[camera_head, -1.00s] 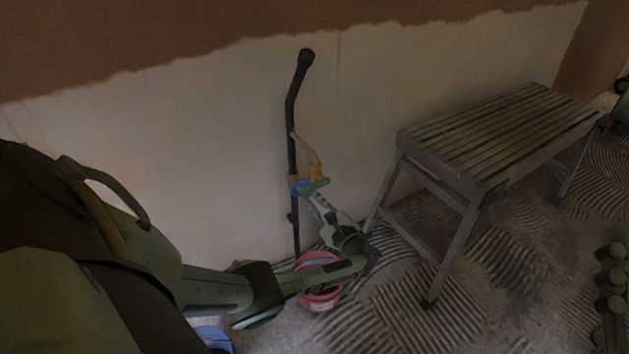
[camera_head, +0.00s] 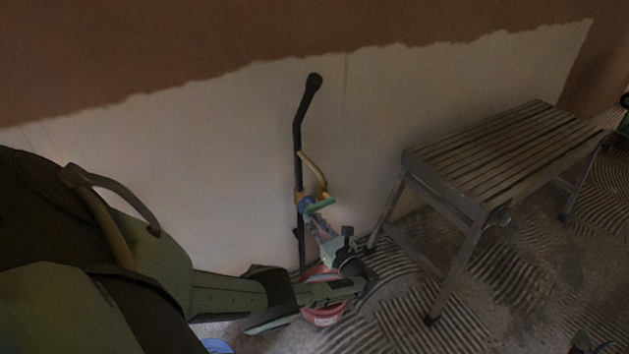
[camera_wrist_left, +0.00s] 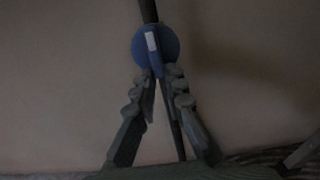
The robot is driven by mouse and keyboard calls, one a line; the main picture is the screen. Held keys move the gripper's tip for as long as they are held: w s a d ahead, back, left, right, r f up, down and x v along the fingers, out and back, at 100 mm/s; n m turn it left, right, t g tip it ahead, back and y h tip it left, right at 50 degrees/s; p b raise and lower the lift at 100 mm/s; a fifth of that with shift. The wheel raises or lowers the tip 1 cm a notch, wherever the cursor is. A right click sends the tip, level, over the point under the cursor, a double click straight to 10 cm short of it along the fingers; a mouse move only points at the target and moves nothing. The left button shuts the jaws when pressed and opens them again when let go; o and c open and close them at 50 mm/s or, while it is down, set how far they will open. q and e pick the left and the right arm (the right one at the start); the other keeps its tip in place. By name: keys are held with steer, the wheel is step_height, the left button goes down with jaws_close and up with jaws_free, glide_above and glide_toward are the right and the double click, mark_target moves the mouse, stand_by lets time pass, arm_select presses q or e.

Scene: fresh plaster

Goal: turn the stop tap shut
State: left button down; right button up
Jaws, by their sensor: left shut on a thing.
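The stop tap (camera_head: 306,202) sits on a dark upright pipe (camera_head: 299,150) against the pale wall, with blue and green parts and a tan curved piece (camera_head: 316,170) above it. In the left wrist view its round blue part (camera_wrist_left: 154,45) has a white mark and a narrow blue piece running down between the fingertips. My left gripper (camera_head: 318,218) reaches up to the tap from below right. Its fingers (camera_wrist_left: 158,78) converge on that narrow piece and are shut on it. The exact contact is dark and small. My right gripper is not in view.
A red bucket (camera_head: 323,317) stands on the floor below the tap, partly behind my left arm. A slatted bench (camera_head: 500,150) stands to the right. A blue object (camera_head: 217,346) shows at the bottom edge. Ridged floor lies open in front of the bench.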

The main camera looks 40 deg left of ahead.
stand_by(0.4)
arm_select(q)
steer(key=c, duration=1.6)
jaws_free()
steer(key=v, duration=1.2)
steer(key=shift+s+d, duration=0.1)
steer(key=shift+d, duration=0.05)
